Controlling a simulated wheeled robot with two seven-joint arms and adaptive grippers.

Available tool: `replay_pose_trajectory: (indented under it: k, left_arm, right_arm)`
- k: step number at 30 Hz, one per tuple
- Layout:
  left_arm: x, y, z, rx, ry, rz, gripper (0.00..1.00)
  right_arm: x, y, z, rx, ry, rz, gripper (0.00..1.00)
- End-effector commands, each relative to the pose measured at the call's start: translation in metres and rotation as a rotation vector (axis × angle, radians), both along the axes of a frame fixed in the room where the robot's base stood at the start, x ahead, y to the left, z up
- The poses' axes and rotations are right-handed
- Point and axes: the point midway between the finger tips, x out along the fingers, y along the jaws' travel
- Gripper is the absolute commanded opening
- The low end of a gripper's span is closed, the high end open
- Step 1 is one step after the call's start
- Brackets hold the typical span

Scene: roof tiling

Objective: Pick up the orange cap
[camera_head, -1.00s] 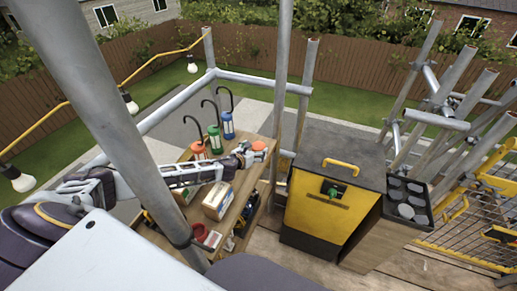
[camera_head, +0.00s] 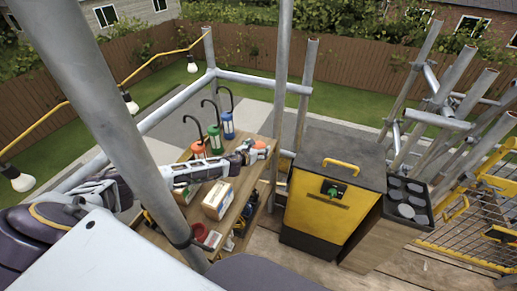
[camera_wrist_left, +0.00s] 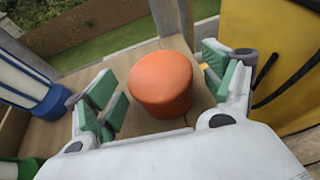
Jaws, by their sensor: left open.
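The orange cap (camera_wrist_left: 160,82) stands on the wooden shelf top (camera_wrist_left: 135,132). In the left wrist view it sits between the two green-padded fingers of my left gripper (camera_wrist_left: 162,92). The fingers are open, with gaps on both sides of the cap. In the head view the cap (camera_head: 261,146) shows at the end of my left gripper (camera_head: 254,150), near the shelf's right end. My right gripper is not in view.
Blue (camera_head: 228,125), green (camera_head: 215,140) and orange (camera_head: 198,150) hooked lanterns stand behind my left arm. A box (camera_head: 217,202) lies on the shelf in front. A yellow cabinet (camera_head: 325,212) stands close on the right. A scaffold pole (camera_head: 100,110) crosses the left side.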

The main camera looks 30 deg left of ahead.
Motion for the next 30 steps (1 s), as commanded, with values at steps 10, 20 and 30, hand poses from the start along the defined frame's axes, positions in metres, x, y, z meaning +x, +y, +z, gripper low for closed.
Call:
replay_pose_trajectory:
  k: [10, 20, 30]
  left_arm:
    - [0.0093, -0.0003, -0.0042, 0.0, 0.001, 0.0, 0.83]
    - [0.009, -0.0003, -0.0043, 0.0, 0.001, 0.0, 0.83]
    - [0.0089, -0.0003, -0.0043, 0.0, 0.001, 0.0, 0.44]
  right_arm:
    - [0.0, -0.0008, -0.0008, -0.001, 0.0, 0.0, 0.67]
    - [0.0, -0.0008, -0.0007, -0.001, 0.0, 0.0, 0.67]
    - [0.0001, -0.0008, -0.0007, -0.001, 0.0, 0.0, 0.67]
